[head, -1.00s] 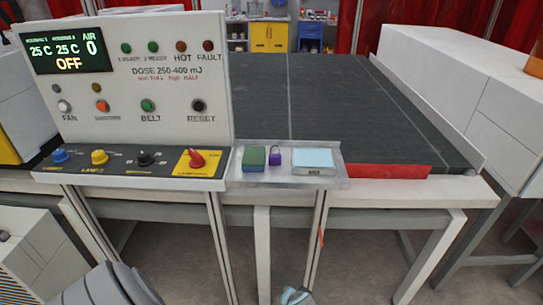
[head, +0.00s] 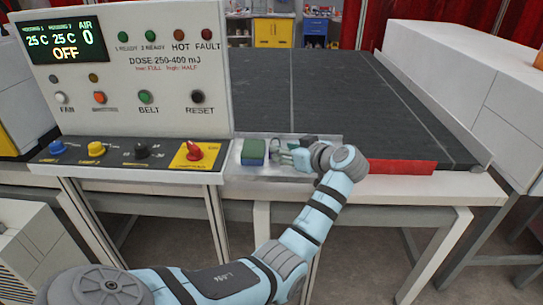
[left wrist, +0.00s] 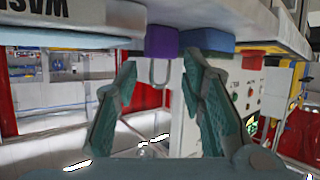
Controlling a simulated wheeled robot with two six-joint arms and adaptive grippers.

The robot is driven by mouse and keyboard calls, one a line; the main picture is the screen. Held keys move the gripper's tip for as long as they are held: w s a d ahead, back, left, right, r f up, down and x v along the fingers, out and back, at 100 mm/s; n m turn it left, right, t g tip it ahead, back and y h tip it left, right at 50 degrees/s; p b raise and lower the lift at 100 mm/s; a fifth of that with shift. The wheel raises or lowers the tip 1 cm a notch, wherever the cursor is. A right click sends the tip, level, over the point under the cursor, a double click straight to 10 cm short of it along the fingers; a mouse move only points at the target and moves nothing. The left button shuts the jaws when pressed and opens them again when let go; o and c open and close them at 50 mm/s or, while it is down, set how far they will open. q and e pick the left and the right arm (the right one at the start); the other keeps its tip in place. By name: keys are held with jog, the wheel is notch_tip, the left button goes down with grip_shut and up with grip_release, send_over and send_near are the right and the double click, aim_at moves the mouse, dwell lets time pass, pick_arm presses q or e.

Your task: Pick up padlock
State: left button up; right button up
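The purple padlock (left wrist: 160,42) shows in the left wrist view with its grey shackle, in an upside-down picture. In the head view my left gripper and arm cover it. My left gripper (head: 280,153) is over the metal tray (head: 240,170). In the left wrist view its two fingers (left wrist: 160,65) are spread apart, with the padlock between and beyond the tips. I see no grip on it. My right gripper is not in view.
A green and blue block (head: 253,151) lies close beside the padlock's place, left of my gripper. The control panel (head: 130,80) with knobs stands left of the tray. The dark conveyor belt (head: 340,95) is behind, with a red strip (head: 402,167) at its front edge.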

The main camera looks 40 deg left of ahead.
pick_arm(q)
jog(key=shift+x, duration=0.85)
jog(key=shift+w+a+f, duration=0.3)
jog(key=shift+w+f, duration=0.05)
jog(key=shift+w, duration=0.05)
jog(key=shift+s+r, duration=0.1)
jog(key=shift+s, duration=0.15)
grip_shut()
